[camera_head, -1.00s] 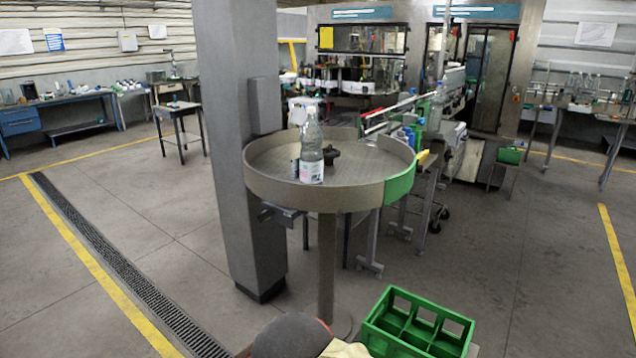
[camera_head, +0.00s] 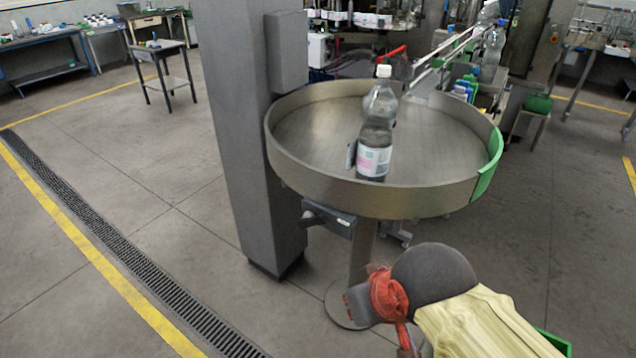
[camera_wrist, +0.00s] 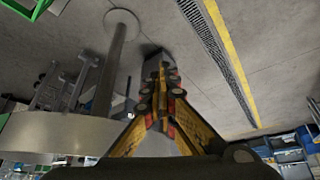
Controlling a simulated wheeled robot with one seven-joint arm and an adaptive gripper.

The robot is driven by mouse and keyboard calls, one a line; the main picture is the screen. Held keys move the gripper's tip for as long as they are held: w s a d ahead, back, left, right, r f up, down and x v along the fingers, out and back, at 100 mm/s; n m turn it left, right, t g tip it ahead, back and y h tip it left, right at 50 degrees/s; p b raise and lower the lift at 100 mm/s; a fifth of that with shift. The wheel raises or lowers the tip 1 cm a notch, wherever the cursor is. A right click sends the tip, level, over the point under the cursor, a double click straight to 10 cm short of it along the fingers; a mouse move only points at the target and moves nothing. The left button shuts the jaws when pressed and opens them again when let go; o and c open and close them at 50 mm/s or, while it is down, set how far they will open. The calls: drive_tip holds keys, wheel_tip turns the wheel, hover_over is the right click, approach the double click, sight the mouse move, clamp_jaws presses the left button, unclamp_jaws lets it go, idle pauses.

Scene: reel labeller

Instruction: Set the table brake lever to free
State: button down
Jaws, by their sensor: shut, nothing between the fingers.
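The round metal rotary table (camera_head: 300,165) has a raised rim and stands on a single post. A grey box is fixed under its near left rim, and a dark stub, which looks like the brake lever (camera_head: 312,212), sticks out at the box's left end. Its exact setting is too small to tell. My gripper (camera_wrist: 163,90) is shut and empty in the wrist view, pointing past the table post (camera_wrist: 108,65). In the head view, my arm's red and dark end is low, in front of and below the table, apart from the lever. The lever is not clear in the wrist view.
A clear bottle with a label (camera_head: 375,135) stands on the table. A grey pillar (camera_head: 235,130) rises close to the table's left side. A green crate is partly hidden behind my arm at lower right. The floor left of the pillar is open, with a drain grate (camera_head: 110,250).

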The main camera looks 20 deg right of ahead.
drive_tip(key=w+r+n+g+p, duration=0.1)
drive_tip(key=w+r+n+p, duration=0.1)
drive_tip(key=w+r+p, duration=0.55)
drive_tip(key=w+r+n+g+p, duration=0.1)
drive_tip(key=w+r+n+p, duration=0.1)
drive_tip(key=w+r+p, duration=0.5)
drive_tip(key=w+d+f+n+g+p, duration=0.1)
drive_tip(key=w+f+n+g+p, duration=0.1)
drive_tip(key=w+p, duration=1)
drive_tip(key=w+f+n, duration=0.1)
drive_tip(key=w, duration=0.4)
drive_tip(key=shift+w+f+g+y+p, duration=0.3)
drive_tip(key=shift+y, duration=0.1)
drive_tip(key=shift+f, duration=0.1)
